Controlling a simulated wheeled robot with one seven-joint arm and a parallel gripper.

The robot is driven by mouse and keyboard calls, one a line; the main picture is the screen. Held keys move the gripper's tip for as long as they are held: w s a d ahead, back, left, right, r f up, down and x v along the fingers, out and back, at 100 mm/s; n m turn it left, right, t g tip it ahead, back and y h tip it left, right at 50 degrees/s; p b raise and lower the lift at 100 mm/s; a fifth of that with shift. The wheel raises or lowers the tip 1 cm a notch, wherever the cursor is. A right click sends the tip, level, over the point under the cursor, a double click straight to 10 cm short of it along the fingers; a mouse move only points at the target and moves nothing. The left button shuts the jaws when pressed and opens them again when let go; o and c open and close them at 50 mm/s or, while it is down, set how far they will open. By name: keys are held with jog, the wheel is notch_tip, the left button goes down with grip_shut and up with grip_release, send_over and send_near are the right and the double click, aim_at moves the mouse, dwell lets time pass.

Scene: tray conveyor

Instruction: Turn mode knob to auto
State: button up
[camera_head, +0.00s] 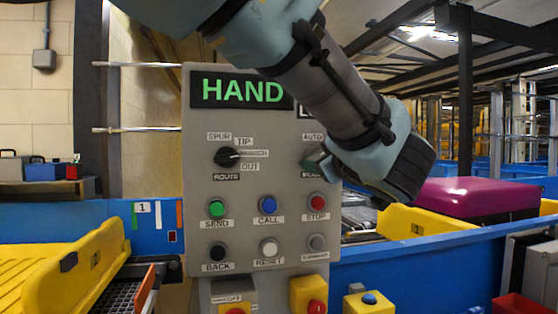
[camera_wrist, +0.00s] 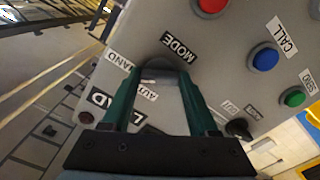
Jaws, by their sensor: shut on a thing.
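The grey control panel (camera_head: 270,200) stands upright in the head view, with a display (camera_head: 243,91) reading HAND in green. The mode knob is hidden behind my arm there. My gripper (camera_head: 318,164) is at the panel's right side, between the AUTO and MODE labels. In the wrist view my gripper (camera_wrist: 160,77) has its green fingers on either side of the mode knob (camera_wrist: 161,72), shut on it. The HAND label (camera_wrist: 118,60) and AUTO label (camera_wrist: 146,93) lie beside the fingers, MODE label (camera_wrist: 180,46) beyond them. I cannot tell which way the knob points.
The route knob (camera_head: 228,157) is on the panel's left. Below are the green SEND button (camera_head: 217,208), blue CALL button (camera_head: 267,203) and red STOP button (camera_head: 317,201). A yellow tray (camera_head: 90,265) stands left; a magenta case (camera_head: 475,197) lies right.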

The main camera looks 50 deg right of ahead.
jog(key=shift+f+n+b, duration=0.1)
jog(key=shift+n+b, duration=5.6)
jog(key=shift+b, duration=1.7)
jog(key=o, duration=1.4)
jog(key=shift+s, duration=0.1)
jog(key=b+v, duration=0.2)
jog(key=v, duration=0.8)
jog(key=shift+s+a, duration=0.2)
jog(key=shift+s, duration=0.05)
